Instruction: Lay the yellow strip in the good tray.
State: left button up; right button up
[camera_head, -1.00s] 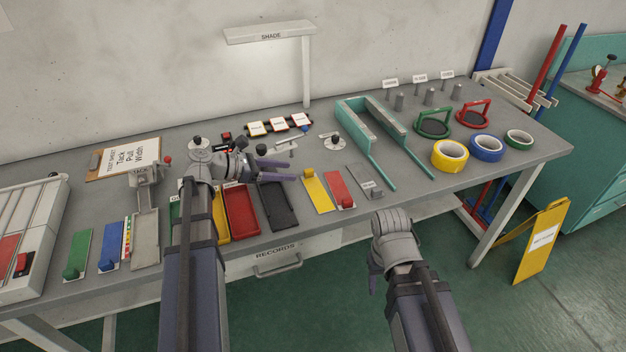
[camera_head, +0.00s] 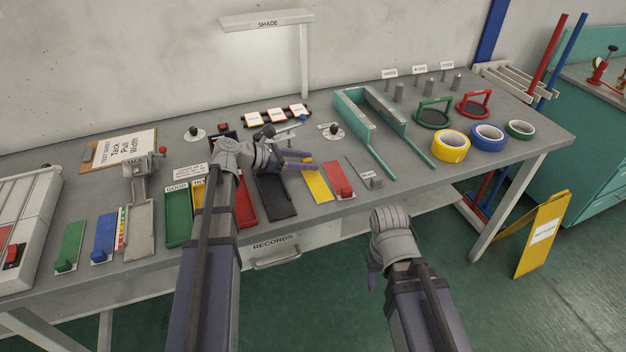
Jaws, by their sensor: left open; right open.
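The yellow strip (camera_head: 318,187) lies on the table near its front edge, between the black tray and a red strip. My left gripper (camera_head: 307,160) is open, with its purple fingers over the far end of the yellow strip and hiding part of it. I cannot tell whether they touch it. The good tray (camera_head: 178,218) is green, labelled GOOD, and stands left of my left forearm; it looks empty. My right gripper (camera_head: 372,278) is open and empty, low in front of the table edge, with its fingers partly hidden.
A yellow tray (camera_head: 198,196), partly hidden by my arm, a red tray (camera_head: 246,206) and a black tray (camera_head: 276,198) lie between the good tray and the yellow strip. The red strip (camera_head: 339,180) is close on the right. A teal frame (camera_head: 352,110) stands behind.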

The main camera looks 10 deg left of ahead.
pick_arm(q)
grip_shut()
dwell(0.4)
